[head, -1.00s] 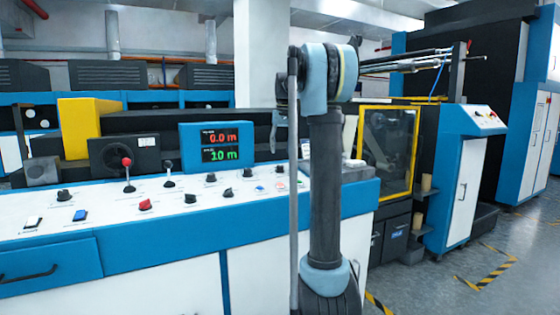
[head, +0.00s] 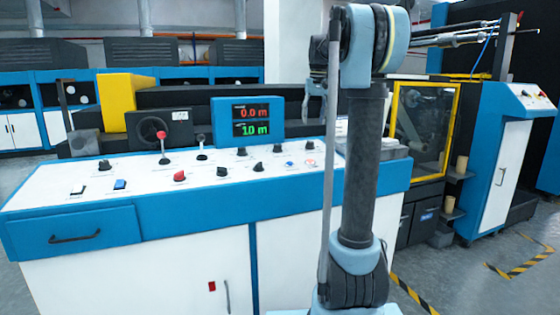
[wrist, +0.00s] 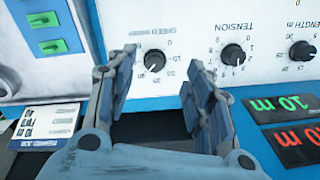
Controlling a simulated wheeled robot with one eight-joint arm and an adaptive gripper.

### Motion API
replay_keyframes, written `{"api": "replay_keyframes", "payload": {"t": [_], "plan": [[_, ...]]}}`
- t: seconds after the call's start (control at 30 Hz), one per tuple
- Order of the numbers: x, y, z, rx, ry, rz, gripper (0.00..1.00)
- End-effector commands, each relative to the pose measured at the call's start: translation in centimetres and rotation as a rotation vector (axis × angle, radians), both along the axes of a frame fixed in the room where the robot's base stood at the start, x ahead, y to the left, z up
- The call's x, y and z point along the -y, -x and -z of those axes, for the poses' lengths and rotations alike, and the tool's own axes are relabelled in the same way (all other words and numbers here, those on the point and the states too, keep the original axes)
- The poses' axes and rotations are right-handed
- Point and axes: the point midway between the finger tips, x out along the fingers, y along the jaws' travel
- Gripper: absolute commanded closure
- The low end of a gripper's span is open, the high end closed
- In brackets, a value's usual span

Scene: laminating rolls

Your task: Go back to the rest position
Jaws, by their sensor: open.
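My gripper (wrist: 160,95) is open and empty in the wrist view, its two blue-grey fingers spread apart over the control console. A speed knob (wrist: 155,61) shows beyond the gap between the fingers. A tension knob (wrist: 233,55) and a length knob (wrist: 302,51) are to the right. In the head view my arm stands upright in front of the console (head: 210,200), and part of the gripper (head: 314,95) hangs by its upper left side. The fingertips are too small there to tell clearly.
A red-topped lever (head: 161,136) and several knobs stand on the console. A yellow-framed machine (head: 424,130) is to the right. Striped floor marking (head: 525,260) lies on open floor at the right.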

Motion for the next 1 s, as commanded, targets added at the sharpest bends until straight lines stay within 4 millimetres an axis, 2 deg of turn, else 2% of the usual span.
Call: {"api": "replay_keyframes", "payload": {"t": [0.03, 0.1, 0.47, 0.77, 1.0], "plan": [[-0.1, 1.6, 0.5, 0.004, 0.002, -0.001, 0.52], [-0.2, 3.6, 1.2, 0.010, 0.004, -0.001, 0.52], [-0.4, 13.9, 6.5, 0.042, 0.018, -0.003, 0.52], [-0.5, 22.2, 12.7, 0.070, 0.029, -0.005, 0.52], [-0.6, 28.6, 18.8, 0.092, 0.037, -0.006, 0.52]]}}
